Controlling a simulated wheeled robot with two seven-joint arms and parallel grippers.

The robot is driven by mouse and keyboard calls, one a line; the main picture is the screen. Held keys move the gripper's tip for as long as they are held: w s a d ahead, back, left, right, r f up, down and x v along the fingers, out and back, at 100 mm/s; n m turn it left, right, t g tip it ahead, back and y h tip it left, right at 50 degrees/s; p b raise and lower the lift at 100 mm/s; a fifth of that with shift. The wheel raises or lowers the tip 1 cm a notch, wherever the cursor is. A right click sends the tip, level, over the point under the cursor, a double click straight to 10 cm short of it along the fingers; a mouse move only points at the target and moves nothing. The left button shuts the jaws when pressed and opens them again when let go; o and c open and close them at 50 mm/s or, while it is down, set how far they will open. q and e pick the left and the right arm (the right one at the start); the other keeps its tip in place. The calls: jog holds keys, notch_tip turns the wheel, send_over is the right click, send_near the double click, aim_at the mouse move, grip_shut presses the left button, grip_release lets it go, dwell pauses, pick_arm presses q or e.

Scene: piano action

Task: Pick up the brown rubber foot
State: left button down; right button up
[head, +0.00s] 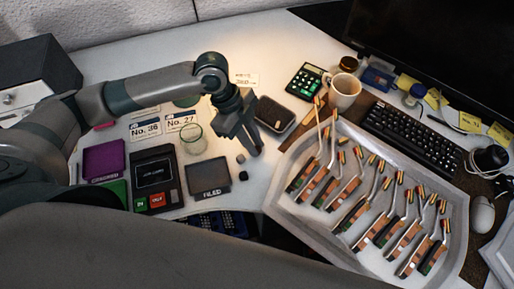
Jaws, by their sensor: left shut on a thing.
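My left gripper (241,144) reaches in from the left and points down over the table, between the FILED tray and the dark rounded case. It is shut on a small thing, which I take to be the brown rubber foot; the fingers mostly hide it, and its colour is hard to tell. A small dark piece (241,159) shows just below the fingertips; I cannot tell whether it touches them. Another small black piece (243,176) lies on the table just in front of it. My right gripper is not in view.
The FILED tray (208,177) is left of the small pieces. A dark rounded case (274,114) stands close right of the gripper. A glass jar (194,139) stands left. A large grey tray (278,205) of piano action parts fills the right. A mug (344,92) stands behind.

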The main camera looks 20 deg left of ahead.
pick_arm(q)
jog(key=shift+r, duration=0.1)
jog(key=shift+r, duration=0.4)
jog(key=r, duration=0.3)
jog(key=shift+d+r, duration=0.2)
jog(key=s+d+r, duration=0.6)
jog(key=d, duration=0.3)
jog(key=shift+s+d+r+b, duration=0.15)
jog(key=shift+d+r+b, duration=0.05)
jog(key=shift+r+b, duration=0.2)
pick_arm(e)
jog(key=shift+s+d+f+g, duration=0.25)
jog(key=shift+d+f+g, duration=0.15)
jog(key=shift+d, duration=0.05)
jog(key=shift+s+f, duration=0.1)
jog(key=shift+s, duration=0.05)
